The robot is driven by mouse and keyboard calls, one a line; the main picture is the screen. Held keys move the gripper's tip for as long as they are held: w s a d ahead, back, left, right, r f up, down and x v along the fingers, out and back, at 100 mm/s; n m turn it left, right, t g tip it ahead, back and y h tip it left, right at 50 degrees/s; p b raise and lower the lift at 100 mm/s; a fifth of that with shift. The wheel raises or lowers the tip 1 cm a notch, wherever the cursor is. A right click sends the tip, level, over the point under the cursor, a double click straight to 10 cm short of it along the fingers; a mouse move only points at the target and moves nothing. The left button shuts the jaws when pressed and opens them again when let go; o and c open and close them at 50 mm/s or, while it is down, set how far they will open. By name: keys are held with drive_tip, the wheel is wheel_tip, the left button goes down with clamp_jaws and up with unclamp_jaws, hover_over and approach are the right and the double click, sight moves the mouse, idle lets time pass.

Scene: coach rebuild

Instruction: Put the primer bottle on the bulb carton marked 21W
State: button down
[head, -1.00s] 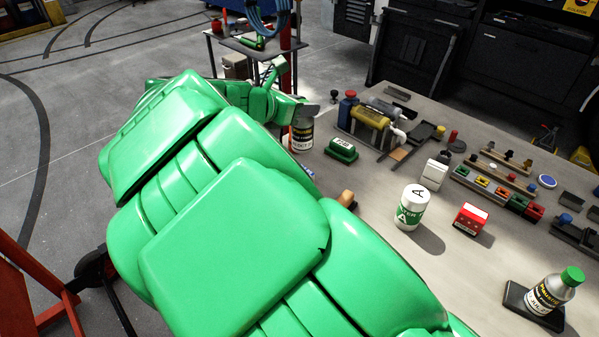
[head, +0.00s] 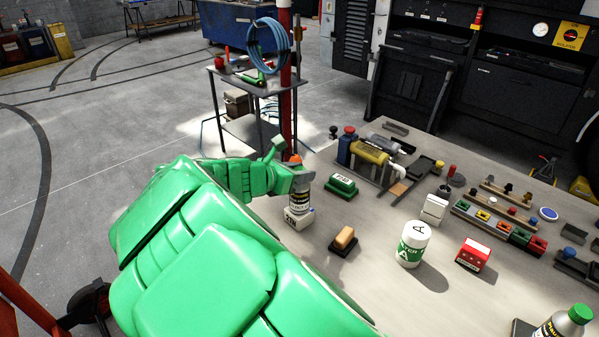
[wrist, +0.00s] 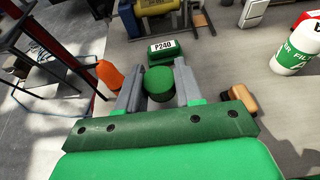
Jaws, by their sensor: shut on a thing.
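My gripper (head: 298,179) is shut on the primer bottle (head: 299,203), whose round green cap (wrist: 157,82) shows between the fingers in the wrist view. In the head view its dark body with a white lettered label hangs below the fingers, upright; I cannot read its name. Right under it is a small white carton (head: 299,219) with a dark marking that looks like 21W. The bottle's base appears at the carton's top; I cannot tell whether it bears on it. The wrist view hides the carton.
An orange-topped thing (wrist: 110,76) stands close beside the fingers. A green P240 block (head: 342,187), a tan-topped block (head: 345,238), a white filter can (head: 412,245) and a red box (head: 472,254) stand nearby. Another green-capped bottle (head: 568,324) is at the lower right.

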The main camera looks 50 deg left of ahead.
drive_tip(key=shift+f, duration=0.1)
drive_tip(key=c, duration=0.7)
unclamp_jaws()
drive_tip(key=shift+s+r, duration=0.2)
drive_tip(key=v, duration=0.5)
drive_tip(key=shift+r, duration=0.2)
drive_tip(key=shift+w+r, duration=0.15)
drive_tip(key=shift+r, duration=3.05)
